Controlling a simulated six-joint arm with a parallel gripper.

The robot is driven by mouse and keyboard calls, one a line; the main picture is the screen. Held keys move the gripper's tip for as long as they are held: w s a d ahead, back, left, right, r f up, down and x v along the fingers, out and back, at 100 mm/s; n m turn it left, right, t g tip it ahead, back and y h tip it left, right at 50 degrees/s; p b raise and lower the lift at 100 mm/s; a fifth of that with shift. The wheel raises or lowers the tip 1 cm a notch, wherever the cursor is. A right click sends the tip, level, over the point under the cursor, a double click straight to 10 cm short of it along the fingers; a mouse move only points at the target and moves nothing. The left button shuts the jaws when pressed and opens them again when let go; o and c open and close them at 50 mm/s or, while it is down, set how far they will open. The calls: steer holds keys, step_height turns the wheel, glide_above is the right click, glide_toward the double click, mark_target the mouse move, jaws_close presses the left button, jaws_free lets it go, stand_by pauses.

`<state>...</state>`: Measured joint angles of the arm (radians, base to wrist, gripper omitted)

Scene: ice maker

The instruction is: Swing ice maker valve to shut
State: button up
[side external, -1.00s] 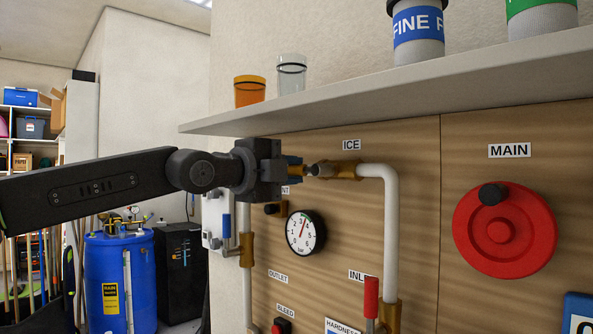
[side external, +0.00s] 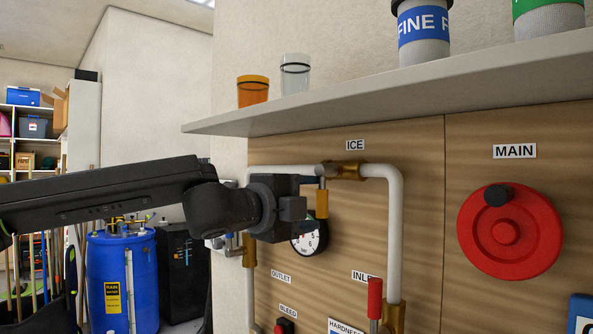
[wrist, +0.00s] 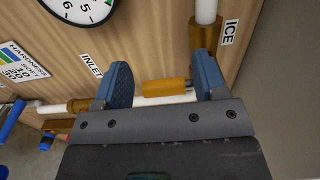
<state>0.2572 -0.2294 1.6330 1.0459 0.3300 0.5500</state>
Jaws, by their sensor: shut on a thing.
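The ice valve is a brass body (side external: 347,170) on a white pipe under the ICE label (side external: 355,145). Its lever hangs down from the body, across the pipe, and ends in a brass-coloured sleeve (side external: 321,205). In the wrist view the sleeve (wrist: 165,87) lies between my blue fingers, and the valve body (wrist: 203,38) is beside the right finger. My gripper (side external: 312,184) is at the lever from the left in the side view, shut on it with the fingers spaced apart. The exact finger contact is hard to see.
A pressure gauge (side external: 311,238) sits behind and below my gripper, partly covered. The red-handled inlet valve (side external: 375,298) is lower right. A red main wheel (side external: 510,230) is farther right. A shelf (side external: 400,95) with several containers overhangs the panel.

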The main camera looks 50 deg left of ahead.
steer(key=shift+d+f+m+h, duration=0.3)
steer(key=shift+d+h, duration=0.2)
steer(key=shift+d, duration=0.1)
steer(key=shift+c, duration=0.7)
steer(key=s, duration=0.7)
steer(key=shift+r, duration=0.2)
steer(key=s+a+f+n+g, duration=0.1)
steer(key=s+f+n+g, duration=0.3)
steer(key=f, duration=0.5)
steer(key=s+a+f+n+g, duration=0.2)
steer(key=s+f+n+g, duration=0.2)
steer(key=s+f+n, duration=0.2)
steer(key=s+a+f+n+g, duration=0.2)
steer(key=s+f+n+g, duration=0.2)
steer(key=f+n, duration=0.4)
step_height(320, 180, down, 5)
steer(key=shift+s+f, duration=0.2)
steer(key=shift+s, duration=0.6)
